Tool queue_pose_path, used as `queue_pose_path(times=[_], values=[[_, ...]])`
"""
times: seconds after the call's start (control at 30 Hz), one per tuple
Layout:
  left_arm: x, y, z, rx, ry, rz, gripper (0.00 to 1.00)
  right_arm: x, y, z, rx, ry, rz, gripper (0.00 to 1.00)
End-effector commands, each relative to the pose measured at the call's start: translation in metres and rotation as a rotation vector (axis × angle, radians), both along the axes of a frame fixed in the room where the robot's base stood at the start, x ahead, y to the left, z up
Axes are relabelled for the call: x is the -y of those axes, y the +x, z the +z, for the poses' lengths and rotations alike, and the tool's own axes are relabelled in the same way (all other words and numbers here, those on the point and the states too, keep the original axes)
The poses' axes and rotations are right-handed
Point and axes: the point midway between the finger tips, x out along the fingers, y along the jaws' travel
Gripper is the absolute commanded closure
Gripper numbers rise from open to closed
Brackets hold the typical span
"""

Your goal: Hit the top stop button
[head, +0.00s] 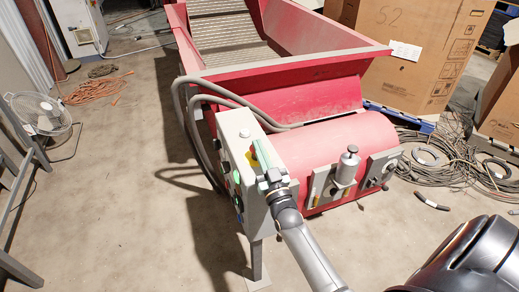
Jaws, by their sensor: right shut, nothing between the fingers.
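A grey control box (232,130) stands on a post in front of the red machine. Green buttons (237,178) show along its left-facing side. A small yellow part (261,152) shows at the upper part of the box, right by my right gripper; I cannot make out a stop button clearly there, as the gripper hides part of the area. My right gripper (263,166) is shut and empty, close to the box's upper part. I cannot tell whether it touches the box. My left gripper is not in view.
The red hopper and conveyor (282,75) stand behind the box, with grey hoses (188,118) looping beside it. A grey cylinder fitting (347,166) sits on the red housing to the right. Cable coils (445,160) lie at the right.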

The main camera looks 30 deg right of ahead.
Motion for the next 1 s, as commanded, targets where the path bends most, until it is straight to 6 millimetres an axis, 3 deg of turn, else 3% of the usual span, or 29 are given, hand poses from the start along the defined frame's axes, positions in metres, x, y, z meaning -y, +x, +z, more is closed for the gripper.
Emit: queue_pose_path(times=[0.27, 0.53, 0.83, 1.0], values=[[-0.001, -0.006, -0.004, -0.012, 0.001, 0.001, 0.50, 0.000, 0.000, -0.002, -0.001, 0.000, 0.000, 1.00], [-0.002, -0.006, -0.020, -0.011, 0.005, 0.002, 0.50, 0.000, 0.000, -0.030, -0.005, 0.001, 0.001, 1.00], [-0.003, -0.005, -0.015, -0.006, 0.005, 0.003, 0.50, -0.001, -0.001, -0.033, -0.018, 0.004, 0.001, 1.00], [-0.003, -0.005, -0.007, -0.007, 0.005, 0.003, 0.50, 0.000, 0.001, -0.021, -0.013, 0.004, 0.001, 1.00]])
